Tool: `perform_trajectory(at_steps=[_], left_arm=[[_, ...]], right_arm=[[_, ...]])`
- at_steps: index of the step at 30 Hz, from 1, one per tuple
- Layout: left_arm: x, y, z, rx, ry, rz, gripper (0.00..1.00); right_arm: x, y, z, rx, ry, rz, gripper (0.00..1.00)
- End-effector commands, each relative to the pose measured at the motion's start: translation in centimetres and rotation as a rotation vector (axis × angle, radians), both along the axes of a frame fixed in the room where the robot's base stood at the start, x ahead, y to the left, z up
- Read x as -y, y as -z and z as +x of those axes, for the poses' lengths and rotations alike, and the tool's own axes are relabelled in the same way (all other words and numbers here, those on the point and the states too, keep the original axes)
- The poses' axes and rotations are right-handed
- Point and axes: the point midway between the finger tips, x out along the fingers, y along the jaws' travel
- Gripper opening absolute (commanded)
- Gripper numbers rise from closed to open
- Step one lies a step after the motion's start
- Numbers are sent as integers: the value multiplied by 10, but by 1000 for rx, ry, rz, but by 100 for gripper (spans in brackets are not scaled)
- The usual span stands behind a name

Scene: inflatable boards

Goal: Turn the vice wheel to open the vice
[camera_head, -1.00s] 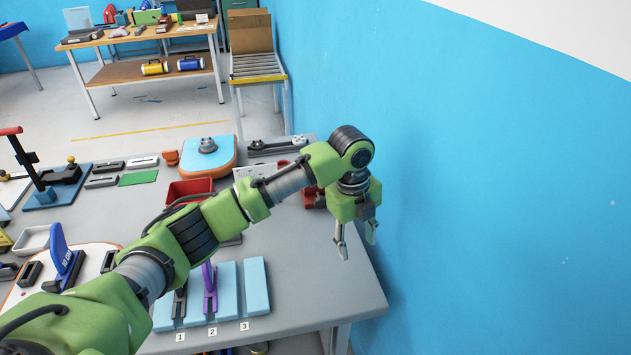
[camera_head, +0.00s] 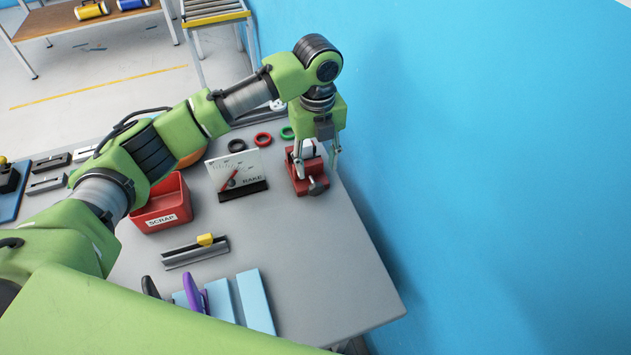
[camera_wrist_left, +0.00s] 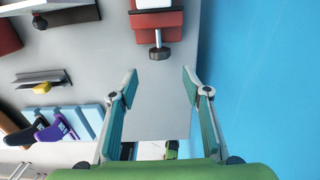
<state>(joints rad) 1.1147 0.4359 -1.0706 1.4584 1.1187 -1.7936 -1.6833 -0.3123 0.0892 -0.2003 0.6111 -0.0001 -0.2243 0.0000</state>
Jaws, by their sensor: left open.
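The red vice (camera_head: 306,171) stands on the grey table near its right edge, by the blue wall. Its wheel and screw end (camera_head: 317,185) face the front. My left gripper (camera_head: 318,158) is open and hangs over the vice in the head view, its fingers partly covering it. In the left wrist view the vice (camera_wrist_left: 157,20) is at the top, and its wheel end (camera_wrist_left: 159,53) lies beyond the open fingertips (camera_wrist_left: 159,75), apart from them. Nothing is between the fingers. My right gripper is in neither view.
A rail with a yellow slider (camera_head: 196,252) and blue strips (camera_head: 256,300) lie nearer. The table's front right is clear.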

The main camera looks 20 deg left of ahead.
Motion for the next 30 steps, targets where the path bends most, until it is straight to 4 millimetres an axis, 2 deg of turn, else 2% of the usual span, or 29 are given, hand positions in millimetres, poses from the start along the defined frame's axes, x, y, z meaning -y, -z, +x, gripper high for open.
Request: perform_trajectory(at_steps=[6,12,18,26,27,30], left_arm=[[-1,47,-1,-4,-1,2,44],[-1,79,-1,-3,-1,2,44],[-1,92,0,0,-1,1,44],[-1,94,0,2,0,1,44],[-1,94,0,2,0,1,39],[-1,94,0,1,0,1,13]], right_arm=[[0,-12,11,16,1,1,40],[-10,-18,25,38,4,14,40],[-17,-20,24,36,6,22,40],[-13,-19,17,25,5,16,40],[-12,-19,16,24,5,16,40],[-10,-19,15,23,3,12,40]])
